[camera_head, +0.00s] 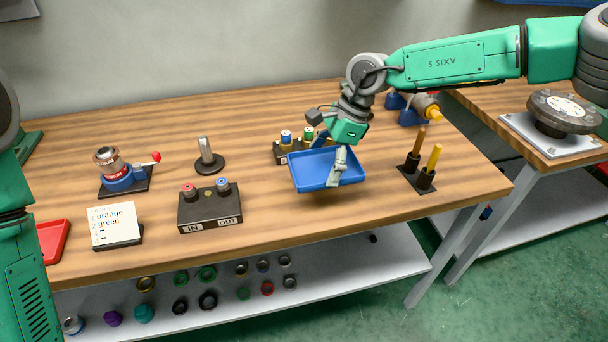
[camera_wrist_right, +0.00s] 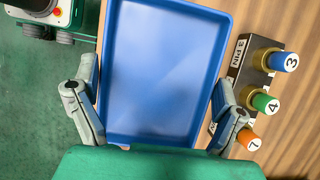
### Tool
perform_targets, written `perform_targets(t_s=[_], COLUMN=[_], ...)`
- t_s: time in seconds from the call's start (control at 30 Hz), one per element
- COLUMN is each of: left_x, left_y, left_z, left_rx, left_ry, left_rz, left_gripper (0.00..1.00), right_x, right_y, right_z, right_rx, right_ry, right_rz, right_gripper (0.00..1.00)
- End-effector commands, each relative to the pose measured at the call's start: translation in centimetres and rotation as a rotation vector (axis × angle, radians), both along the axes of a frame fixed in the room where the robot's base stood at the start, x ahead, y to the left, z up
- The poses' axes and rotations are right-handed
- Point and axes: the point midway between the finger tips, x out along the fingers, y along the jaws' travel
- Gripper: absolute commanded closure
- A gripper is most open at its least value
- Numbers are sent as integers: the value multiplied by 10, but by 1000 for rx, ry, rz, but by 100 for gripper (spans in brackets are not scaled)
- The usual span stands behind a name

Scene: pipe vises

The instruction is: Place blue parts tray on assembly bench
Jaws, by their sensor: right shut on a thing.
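The blue parts tray (camera_head: 310,172) is empty and roughly level, at the right-centre of the wooden assembly bench (camera_head: 290,232). My right gripper (camera_head: 340,168) is shut on the tray. In the right wrist view the tray (camera_wrist_right: 165,70) fills the middle, with one finger at each long side. A shadow shows under the tray's front edge; whether it touches the bench is hard to tell. My left gripper is out of view; only part of that arm shows at the left edge.
A pin block (camera_head: 283,152) stands close behind the tray. A holder with two upright tools (camera_head: 427,172) is to its right, and an IN/OUT block (camera_head: 209,207) to its left. A card (camera_head: 113,226) and red tray (camera_head: 53,240) lie farther left. Bare bench lies in front.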

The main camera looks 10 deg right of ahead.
Motion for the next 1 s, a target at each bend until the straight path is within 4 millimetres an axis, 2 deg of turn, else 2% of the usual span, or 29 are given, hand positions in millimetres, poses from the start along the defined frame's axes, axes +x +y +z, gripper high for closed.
perform_targets(t_s=[0.1, 0.37, 0.57, 0.9, 0.93, 0.97, 1.0], left_x=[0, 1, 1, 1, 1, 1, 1], left_y=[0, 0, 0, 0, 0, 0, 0], left_z=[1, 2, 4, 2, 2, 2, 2], left_rx=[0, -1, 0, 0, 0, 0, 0], left_ry=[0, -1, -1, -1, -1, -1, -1], left_rz=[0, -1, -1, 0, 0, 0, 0], left_gripper=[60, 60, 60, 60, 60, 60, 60], right_x=[2, 1, 2, 2, 1, 1, 1], right_y=[-2, 1, 3, -1, -1, -2, -2], right_z=[-24, -46, -72, -78, -79, -78, -78], right_rx=[1, -1, -4, 1, 1, 1, 1], right_ry=[3, 0, 0, -1, 1, 1, 1], right_rz=[-2, -1, -1, -2, -2, -2, -2], right_gripper=[52, 52, 52, 52, 6, 0, 0])
